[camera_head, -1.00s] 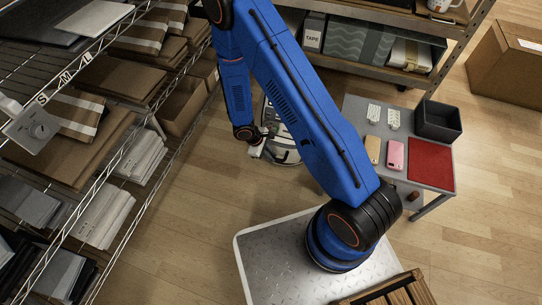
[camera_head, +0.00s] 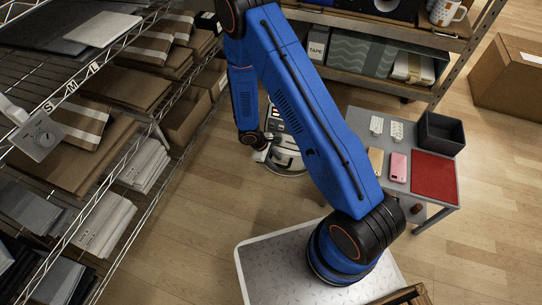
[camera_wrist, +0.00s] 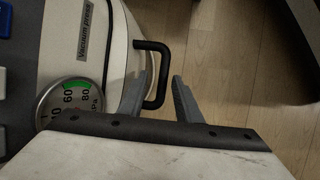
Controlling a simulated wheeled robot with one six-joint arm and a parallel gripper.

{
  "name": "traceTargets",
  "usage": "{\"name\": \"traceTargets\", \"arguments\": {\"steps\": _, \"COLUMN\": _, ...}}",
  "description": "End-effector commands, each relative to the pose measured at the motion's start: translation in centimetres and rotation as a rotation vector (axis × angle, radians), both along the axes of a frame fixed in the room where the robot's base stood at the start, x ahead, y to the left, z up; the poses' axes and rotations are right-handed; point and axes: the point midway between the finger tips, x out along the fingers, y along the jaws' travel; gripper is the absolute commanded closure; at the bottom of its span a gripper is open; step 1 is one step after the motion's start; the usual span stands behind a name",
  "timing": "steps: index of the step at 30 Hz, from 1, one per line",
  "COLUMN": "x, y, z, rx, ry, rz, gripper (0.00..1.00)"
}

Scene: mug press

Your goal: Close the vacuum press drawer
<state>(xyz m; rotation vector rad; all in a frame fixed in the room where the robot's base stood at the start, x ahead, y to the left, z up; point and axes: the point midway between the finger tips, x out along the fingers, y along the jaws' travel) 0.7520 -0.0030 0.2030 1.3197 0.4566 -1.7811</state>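The vacuum press (camera_head: 288,150) stands low beyond my arm in the head view, partly hidden by it. In the wrist view the pale press body (camera_wrist: 110,30) fills the left, with its "Vacuum press" label and a round gauge (camera_wrist: 72,102). A black U-shaped handle (camera_wrist: 166,62) sticks out to the right from its curved front. My gripper (camera_wrist: 160,90) is open, one finger on each side of the handle's lower part. I see a gap between the fingers, and contact with the handle is not clear. How far out the drawer is, I cannot tell.
A wire shelf rack (camera_head: 140,225) with boxes and packets stands at left. A grey table (camera_head: 440,197) with a red mat, phone cases and a dark bin (camera_head: 440,133) stands at right. A wooden-topped shelf (camera_head: 375,80) is behind. Bare wood floor lies between.

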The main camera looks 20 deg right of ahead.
Motion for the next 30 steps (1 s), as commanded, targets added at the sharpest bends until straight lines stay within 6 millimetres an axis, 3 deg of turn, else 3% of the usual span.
{"name": "traceTargets", "arguments": {"steps": 5, "x": 0.2, "y": 0.8, "z": 1.7, "rx": 0.0, "ry": -0.003, "rz": 0.0, "gripper": 0.69}}
{"name": "traceTargets", "arguments": {"steps": 24, "x": 1.3, "y": 5.5, "z": 12.1, "rx": 0.001, "ry": -0.005, "rz": 0.001, "gripper": 0.69}}
{"name": "traceTargets", "arguments": {"steps": 30, "x": 1.4, "y": 6.6, "z": 14.5, "rx": 0.0, "ry": -0.003, "rz": -0.001, "gripper": 0.69}}
